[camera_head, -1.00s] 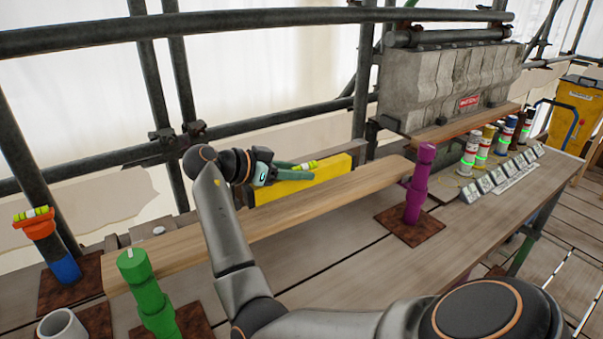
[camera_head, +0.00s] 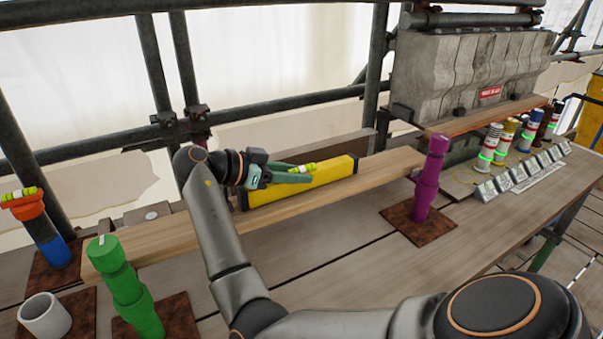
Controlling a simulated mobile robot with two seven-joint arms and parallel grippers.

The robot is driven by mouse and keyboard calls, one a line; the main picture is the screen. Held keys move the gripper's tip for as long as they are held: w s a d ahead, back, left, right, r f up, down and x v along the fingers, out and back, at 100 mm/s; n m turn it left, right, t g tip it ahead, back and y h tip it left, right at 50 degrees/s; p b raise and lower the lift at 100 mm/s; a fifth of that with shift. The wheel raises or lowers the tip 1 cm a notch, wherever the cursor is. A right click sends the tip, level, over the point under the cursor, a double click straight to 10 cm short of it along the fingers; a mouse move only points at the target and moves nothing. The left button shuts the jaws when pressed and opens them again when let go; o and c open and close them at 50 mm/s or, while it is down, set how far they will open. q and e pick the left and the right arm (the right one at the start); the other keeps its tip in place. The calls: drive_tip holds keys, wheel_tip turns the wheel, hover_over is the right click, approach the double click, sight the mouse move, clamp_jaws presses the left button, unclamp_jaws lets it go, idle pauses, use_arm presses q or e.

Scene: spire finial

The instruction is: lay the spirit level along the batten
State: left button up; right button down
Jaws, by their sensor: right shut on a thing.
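The yellow spirit level (camera_head: 325,178) is a long bar that lies in line with the wooden batten (camera_head: 170,236), over its middle part. Its lower edge appears at the batten's top face; I cannot tell whether it touches. My right gripper (camera_head: 290,177) is shut on the level near its left part, with the green fingers in front of the bar. A small yellow-green vial (camera_head: 302,168) shows by the fingers. The gripper hides part of the level's left half. My left gripper is not in view.
A green post (camera_head: 122,283) and a purple post (camera_head: 430,180) stand near the batten's two ends. At left are a blue-orange post (camera_head: 42,232) and a grey cup (camera_head: 45,316). Scaffold pipes and a concrete block (camera_head: 460,75) stand behind. Several paint-marked cylinders (camera_head: 490,148) stand at right.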

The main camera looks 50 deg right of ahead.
drive_tip(key=c, duration=0.5)
unclamp_jaws()
drive_tip(key=shift+a, duration=0.1)
drive_tip(key=b+v, duration=0.1)
drive_tip(key=v, duration=1.1)
drive_tip(key=shift+r, duration=0.1)
